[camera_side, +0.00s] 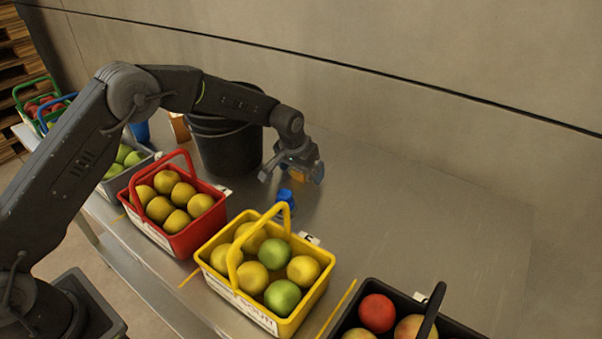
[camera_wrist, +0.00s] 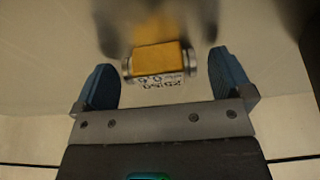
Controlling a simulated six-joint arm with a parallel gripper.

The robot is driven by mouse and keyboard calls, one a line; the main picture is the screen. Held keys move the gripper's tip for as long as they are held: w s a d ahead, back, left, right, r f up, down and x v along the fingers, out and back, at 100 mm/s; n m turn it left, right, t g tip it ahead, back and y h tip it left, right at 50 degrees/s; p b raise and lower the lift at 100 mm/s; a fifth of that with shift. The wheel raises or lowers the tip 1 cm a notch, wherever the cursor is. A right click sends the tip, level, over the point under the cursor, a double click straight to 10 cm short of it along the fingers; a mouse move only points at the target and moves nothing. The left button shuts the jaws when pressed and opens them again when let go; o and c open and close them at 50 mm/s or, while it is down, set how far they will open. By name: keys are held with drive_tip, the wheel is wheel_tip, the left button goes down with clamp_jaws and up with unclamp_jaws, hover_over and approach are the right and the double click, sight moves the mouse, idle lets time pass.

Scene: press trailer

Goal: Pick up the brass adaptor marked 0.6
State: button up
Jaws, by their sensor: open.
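A brass-yellow block with grey ends and dark printing on its near face (camera_wrist: 158,64) lies between the fingers in the wrist view. The printing is small and blurred, and I cannot read it surely as 0.6. My gripper (camera_wrist: 164,78) is open, with one blue finger on each side of the block and a gap at both sides. In the side view my gripper (camera_side: 292,172) hangs low over the far part of the table, and a bit of yellow-orange (camera_side: 319,171) shows at its fingers. The fingers hide most of the block there.
A small blue object (camera_side: 286,197) stands on the steel table (camera_side: 430,220) just in front of my gripper. A black bucket (camera_side: 225,150) is to its left. Red (camera_side: 178,242), yellow (camera_side: 294,318) and black (camera_side: 437,300) fruit baskets line the near edge. The table's right is clear.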

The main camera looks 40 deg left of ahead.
drive_tip(key=c, duration=1.1)
drive_tip(key=shift+o, duration=0.2)
